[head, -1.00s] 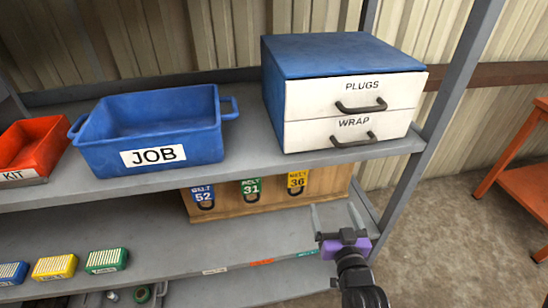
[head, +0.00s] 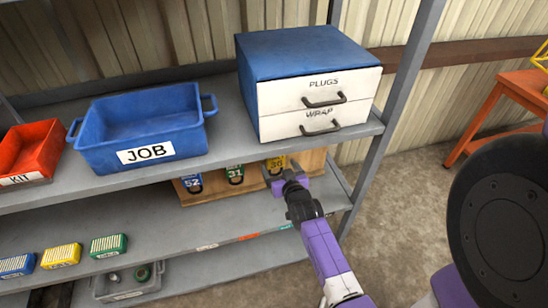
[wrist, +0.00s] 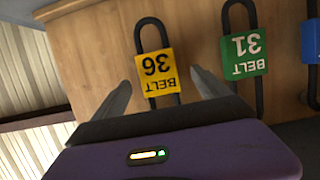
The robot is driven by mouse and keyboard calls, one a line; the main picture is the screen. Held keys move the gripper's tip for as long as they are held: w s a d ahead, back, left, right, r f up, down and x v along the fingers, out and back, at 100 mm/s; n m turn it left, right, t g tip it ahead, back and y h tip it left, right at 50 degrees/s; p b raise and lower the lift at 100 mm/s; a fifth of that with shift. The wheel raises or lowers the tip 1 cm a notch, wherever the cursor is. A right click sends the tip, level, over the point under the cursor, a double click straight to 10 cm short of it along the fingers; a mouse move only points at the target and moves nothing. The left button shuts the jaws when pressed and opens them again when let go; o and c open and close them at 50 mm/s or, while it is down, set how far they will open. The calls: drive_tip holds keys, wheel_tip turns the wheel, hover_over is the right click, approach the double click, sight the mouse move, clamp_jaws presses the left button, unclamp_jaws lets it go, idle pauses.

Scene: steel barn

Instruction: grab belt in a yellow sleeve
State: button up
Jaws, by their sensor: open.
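In the head view the yellow sleeve (head: 275,164) is partly hidden by my gripper (head: 281,172). In the wrist view my gripper (wrist: 161,92) is open, its two fingers on either side of the yellow sleeve, with nothing held. I cannot tell how deep the fingers reach. A belt in a green sleeve (wrist: 244,52), marked 31, hangs beside it, and a belt in a blue sleeve (head: 192,183), marked 52, hangs further along.
The upper shelf (head: 225,147) above the belts holds a blue JOB bin (head: 140,130), a red KIT bin (head: 30,155) and a drawer cabinet (head: 300,60). Small boxes stand on the lower shelf (head: 160,225). A shelf post (head: 385,110) stands right of my gripper.

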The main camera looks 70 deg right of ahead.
sight(276, 161)
drive_tip(key=x, duration=0.4)
drive_tip(key=shift+d+f, duration=0.1)
drive_tip(key=shift+d, duration=0.1)
drive_tip(key=c, duration=1.5)
